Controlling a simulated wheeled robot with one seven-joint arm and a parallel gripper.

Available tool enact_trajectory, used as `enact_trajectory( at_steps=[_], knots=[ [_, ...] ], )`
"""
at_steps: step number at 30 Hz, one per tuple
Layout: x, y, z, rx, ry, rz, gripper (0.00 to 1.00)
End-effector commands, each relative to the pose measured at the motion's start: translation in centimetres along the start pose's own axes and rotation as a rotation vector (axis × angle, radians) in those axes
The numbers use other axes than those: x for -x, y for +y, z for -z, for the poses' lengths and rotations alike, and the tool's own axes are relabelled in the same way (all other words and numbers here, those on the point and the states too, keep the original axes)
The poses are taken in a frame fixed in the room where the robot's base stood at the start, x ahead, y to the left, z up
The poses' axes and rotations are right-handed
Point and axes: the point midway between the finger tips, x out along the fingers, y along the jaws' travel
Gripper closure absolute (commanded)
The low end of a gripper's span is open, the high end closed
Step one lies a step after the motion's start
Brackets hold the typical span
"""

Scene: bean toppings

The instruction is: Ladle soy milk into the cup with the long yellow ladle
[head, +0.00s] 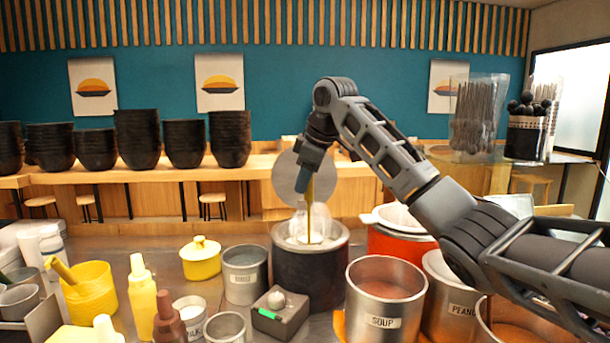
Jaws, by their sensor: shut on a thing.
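My gripper (304,181) is in the middle of the head view, above a dark pot with a steel rim (308,278). It is shut on the yellow handle of a long ladle (310,204), which hangs nearly upright. The ladle's lower end reaches down to the pot's mouth, where whitish contents show; its bowl cannot be made out. Which vessel is the task's cup is unclear. A small empty-looking metal cup (226,328) stands at the front, beside a white-filled jar (190,308) with a partly readable label.
A grey box with a ball on top (279,312) stands in front of the dark pot. A soup pot (385,312) and an orange-red pot (392,240) stand to the right. A yellow lidded pot (201,262) and metal canister (245,272) are left. A grey disc (288,180) rises behind the ladle.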

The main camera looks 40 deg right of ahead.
Motion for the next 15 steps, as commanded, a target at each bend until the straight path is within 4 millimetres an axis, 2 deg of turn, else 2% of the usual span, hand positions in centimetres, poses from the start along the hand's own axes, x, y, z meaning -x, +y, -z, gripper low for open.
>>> enact_trajectory(
  at_steps=[15],
  knots=[
    [-4.5, -1.5, -1.8, 0.001, 0.001, 0.001, 1.00]
  ],
)
